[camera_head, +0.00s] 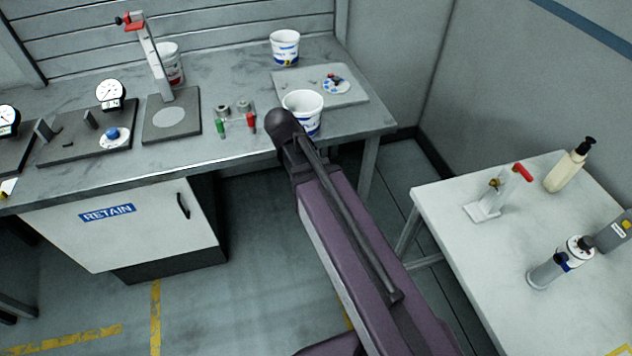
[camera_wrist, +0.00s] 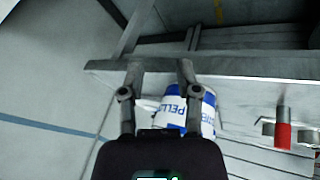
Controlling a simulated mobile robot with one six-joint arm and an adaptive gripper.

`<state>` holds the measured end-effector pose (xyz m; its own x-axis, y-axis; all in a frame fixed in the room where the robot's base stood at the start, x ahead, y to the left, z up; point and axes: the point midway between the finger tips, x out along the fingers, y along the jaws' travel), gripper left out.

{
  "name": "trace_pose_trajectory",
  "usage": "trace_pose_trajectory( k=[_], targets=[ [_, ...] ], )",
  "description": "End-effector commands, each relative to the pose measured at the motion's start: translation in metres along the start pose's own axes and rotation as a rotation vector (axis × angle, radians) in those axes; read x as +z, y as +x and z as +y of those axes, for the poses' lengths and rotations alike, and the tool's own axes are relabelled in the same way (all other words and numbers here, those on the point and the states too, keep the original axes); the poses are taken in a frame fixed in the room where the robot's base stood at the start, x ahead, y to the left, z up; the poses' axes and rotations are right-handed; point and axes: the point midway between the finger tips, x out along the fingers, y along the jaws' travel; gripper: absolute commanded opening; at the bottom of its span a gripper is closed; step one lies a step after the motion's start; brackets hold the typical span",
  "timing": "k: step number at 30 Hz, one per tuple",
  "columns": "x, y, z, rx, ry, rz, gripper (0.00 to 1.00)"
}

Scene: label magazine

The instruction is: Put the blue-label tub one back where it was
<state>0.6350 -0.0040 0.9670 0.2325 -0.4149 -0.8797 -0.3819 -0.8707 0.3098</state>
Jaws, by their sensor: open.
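Two white tubs with blue labels stand upright on the grey workbench (camera_head: 240,72). One blue-label tub (camera_head: 285,48) is at the back. The nearer blue-label tub (camera_head: 303,101) is by the front right of the bench, its lower left partly hidden by my arm. In the wrist view, a blue-label tub (camera_wrist: 172,108) lies partly behind the right finger. My gripper (camera_wrist: 158,66) is open, with its fingers apart. I cannot tell whether a finger touches the tub. My arm hides the gripper in the head view.
A grey board (camera_head: 350,98) with small coloured parts is beside the nearer tub. Red and green clamps (camera_head: 236,121), dial gauges (camera_head: 110,95), a stand (camera_head: 160,80) and a red-label tub (camera_head: 173,66) are left.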

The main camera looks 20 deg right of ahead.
Motion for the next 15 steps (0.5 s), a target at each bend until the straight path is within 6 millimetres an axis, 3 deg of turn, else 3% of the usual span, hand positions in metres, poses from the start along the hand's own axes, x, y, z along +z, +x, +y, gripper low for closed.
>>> trace_pose_trajectory(
  k=[1,6,10,15],
  targets=[
    [0.019,0.003,0.011,-0.039,-0.041,-0.062,0.43],
    [0.064,0.003,0.023,-0.204,-0.198,-0.222,0.43],
    [0.085,-0.001,0.027,-0.310,-0.285,-0.286,0.43],
    [0.096,-0.004,0.028,-0.380,-0.339,-0.315,0.43]
  ],
)
